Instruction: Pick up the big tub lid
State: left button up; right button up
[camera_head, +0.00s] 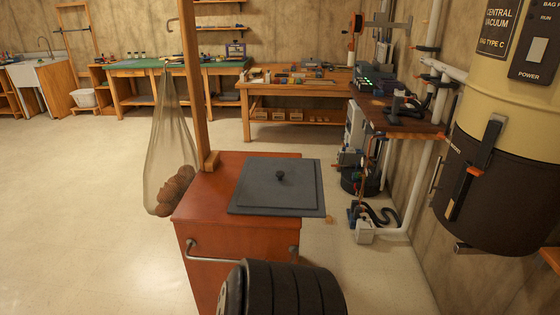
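A dark grey square lid (262,191) with a small black knob (280,177) in its middle lies flat on top of a reddish-brown wooden cabinet (210,238). It is the only lid-like thing I make out. Its right side reaches past the cabinet's right edge. Neither of my grippers shows in the head view, so I cannot tell whether they are open or shut.
A black ribbed cylinder (288,290) stands close in front of the cabinet, which has a metal bar handle (212,259). A wooden post (194,80) rises behind, beside a hanging net bag (168,150). A vacuum canister (495,180) hangs at right. Floor at left is clear.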

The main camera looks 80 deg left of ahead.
aim_at(293, 187)
jog(key=u, duration=2.75)
